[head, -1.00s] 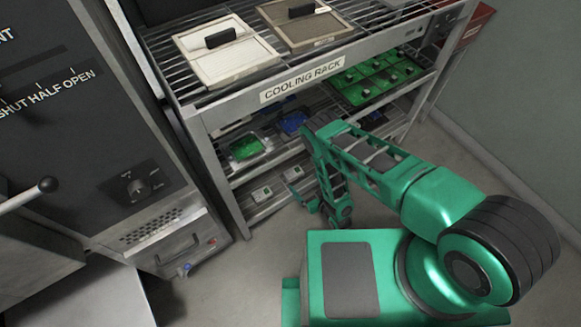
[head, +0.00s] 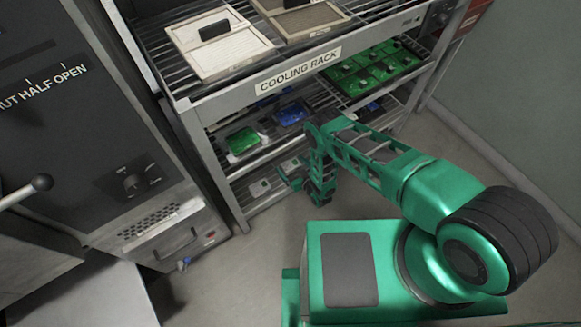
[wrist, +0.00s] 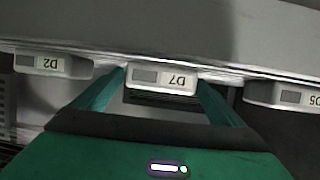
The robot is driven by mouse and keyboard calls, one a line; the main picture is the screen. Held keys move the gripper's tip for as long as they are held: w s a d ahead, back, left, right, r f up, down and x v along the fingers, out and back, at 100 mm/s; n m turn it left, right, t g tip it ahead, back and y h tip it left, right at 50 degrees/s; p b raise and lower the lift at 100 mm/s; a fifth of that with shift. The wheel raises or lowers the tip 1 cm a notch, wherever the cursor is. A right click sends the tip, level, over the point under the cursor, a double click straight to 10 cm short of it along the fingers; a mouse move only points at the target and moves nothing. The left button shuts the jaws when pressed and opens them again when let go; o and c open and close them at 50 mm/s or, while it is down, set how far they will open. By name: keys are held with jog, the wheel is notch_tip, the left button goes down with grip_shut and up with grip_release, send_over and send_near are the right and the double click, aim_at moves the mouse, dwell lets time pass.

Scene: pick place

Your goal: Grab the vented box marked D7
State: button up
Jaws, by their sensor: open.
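The box marked D7 (wrist: 162,80) is small and pale, with a grey patch beside its mark, which appears upside down in the wrist view. My gripper (wrist: 158,98) is open, with one green finger to each side of this box. The box lies between the fingers, and I cannot tell whether they touch it. Its vents are not clear. In the head view my gripper (head: 300,182) is at the front of the rack's lowest visible shelf, hiding part of it. Two small pale boxes show there left of it, their marks too small to read.
A box marked D2 (wrist: 52,63) is left of D7 and one marked D5 (wrist: 285,95) is right. The cooling rack (head: 243,88) holds trays above, a green item (head: 243,141) and a blue item (head: 291,114). A dark oven-like cabinet (head: 100,120) stands left. Floor right of the rack is clear.

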jog(key=c, duration=1.2)
